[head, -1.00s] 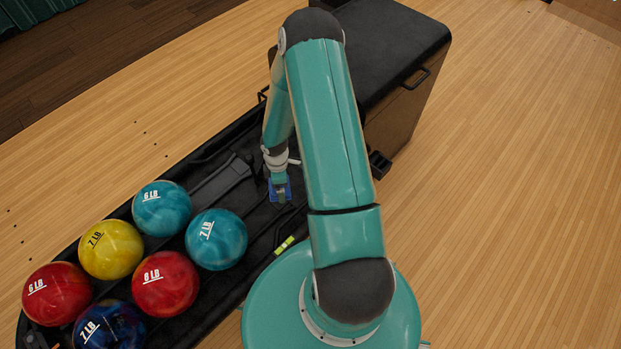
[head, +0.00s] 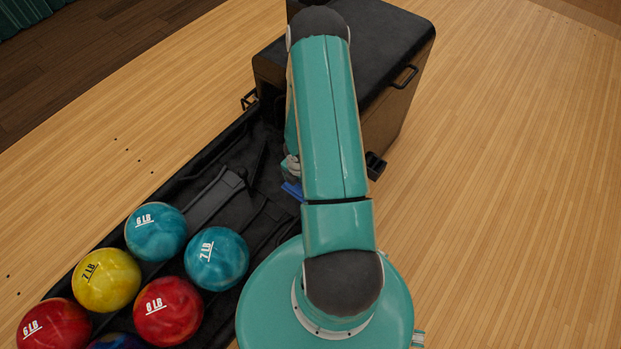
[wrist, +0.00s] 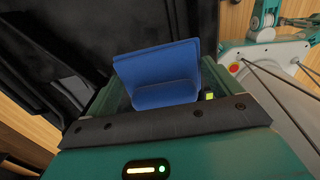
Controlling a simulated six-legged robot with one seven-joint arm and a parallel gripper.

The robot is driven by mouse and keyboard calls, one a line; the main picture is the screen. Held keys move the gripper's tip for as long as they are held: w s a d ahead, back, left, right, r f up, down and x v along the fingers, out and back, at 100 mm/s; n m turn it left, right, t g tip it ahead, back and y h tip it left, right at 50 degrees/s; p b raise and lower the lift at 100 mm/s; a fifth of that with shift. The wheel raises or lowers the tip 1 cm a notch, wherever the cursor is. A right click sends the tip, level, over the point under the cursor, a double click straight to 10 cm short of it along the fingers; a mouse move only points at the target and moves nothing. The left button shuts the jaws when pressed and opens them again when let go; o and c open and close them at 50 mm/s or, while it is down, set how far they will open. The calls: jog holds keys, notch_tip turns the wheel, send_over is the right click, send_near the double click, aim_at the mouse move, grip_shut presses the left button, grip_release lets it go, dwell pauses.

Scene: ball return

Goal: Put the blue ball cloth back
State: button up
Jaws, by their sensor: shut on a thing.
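The blue ball cloth (head: 291,190) shows as a small blue patch beside my arm in the head view, above the ball return's black tray (head: 262,215). In the wrist view the cloth (wrist: 158,70) is a folded blue sheet standing up between the jaws. My gripper (wrist: 160,98) is shut on it. In the head view my arm hides most of the gripper and part of the cloth. I cannot tell how high the cloth is above the tray.
Several bowling balls, including a teal ball (head: 217,258), a yellow ball (head: 106,280) and a red ball (head: 168,311), fill the tray's lower left. The ball return's black-topped housing (head: 385,45) stands behind my arm. Wooden floor (head: 510,200) lies clear on the right.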

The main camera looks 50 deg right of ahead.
jog(key=shift+w+d+f, duration=0.45)
jog(key=shift+d+f, duration=1.1)
jog(key=shift+f, duration=0.3)
jog(key=shift+w+d+f, duration=0.4)
jog(key=shift+d+f, duration=1.15)
jog(key=shift+f, duration=0.25)
jog(key=shift+w+d+f, duration=0.45)
jog(key=shift+d+f, duration=1.1)
jog(key=shift+f, duration=0.3)
jog(key=shift+f, duration=0.35)
jog(key=shift+f, duration=0.1)
jog(key=o, duration=0.9)
jog(key=shift+c, duration=0.2)
